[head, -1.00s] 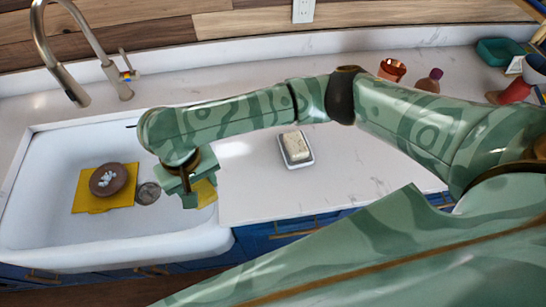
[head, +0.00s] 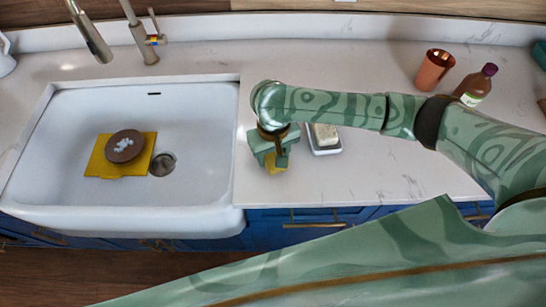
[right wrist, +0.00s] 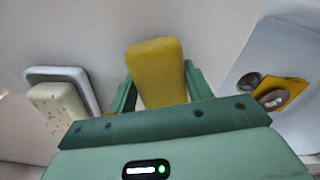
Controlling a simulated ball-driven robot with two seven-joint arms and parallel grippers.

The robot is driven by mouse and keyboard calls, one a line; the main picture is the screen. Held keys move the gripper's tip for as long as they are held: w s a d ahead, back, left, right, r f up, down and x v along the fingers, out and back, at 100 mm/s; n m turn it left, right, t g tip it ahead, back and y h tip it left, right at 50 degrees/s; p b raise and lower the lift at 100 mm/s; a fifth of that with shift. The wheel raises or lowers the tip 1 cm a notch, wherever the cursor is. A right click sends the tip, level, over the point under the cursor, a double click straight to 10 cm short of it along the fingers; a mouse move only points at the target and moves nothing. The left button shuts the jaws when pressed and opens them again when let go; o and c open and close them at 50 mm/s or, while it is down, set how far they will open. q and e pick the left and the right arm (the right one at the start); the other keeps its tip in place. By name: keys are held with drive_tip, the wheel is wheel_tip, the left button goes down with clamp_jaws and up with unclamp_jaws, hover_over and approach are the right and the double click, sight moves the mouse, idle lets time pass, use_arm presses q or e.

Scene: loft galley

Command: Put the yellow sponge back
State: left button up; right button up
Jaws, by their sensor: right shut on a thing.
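The yellow sponge (right wrist: 158,72) is held between the two fingers of my right gripper (head: 273,155) and fills the gap in the right wrist view. In the head view only a small yellow part (head: 275,169) shows below the fingers; the rest is hidden by the gripper. The dish (right wrist: 63,73) and block (right wrist: 57,105) also show in the right wrist view. My left gripper is not in view.
The white sink (head: 205,115) holds a yellow cloth (head: 101,158) with a brown round dish (head: 124,146) on it, beside the drain (head: 162,164). A copper cup (head: 434,70) and a bottle (head: 475,85) stand at the back right. Counter right of the dish is clear.

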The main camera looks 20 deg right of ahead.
sight(273, 154)
drive_tip(key=shift+f, duration=0.65)
drive_tip(key=shift+w+a+r, duration=0.1)
drive_tip(key=shift+r, duration=0.05)
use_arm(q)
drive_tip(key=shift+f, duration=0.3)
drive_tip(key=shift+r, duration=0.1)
use_arm(e)
drive_tip(key=o, duration=0.9)
use_arm(q)
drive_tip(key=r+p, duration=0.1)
drive_tip(key=p, duration=0.1)
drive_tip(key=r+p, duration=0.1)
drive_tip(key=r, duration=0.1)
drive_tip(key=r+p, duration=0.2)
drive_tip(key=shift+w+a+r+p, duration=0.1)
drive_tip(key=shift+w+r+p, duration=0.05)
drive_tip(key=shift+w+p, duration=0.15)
use_arm(e)
wheel_tip(273, 154, up, 12)
drive_tip(key=shift+r, duration=0.1)
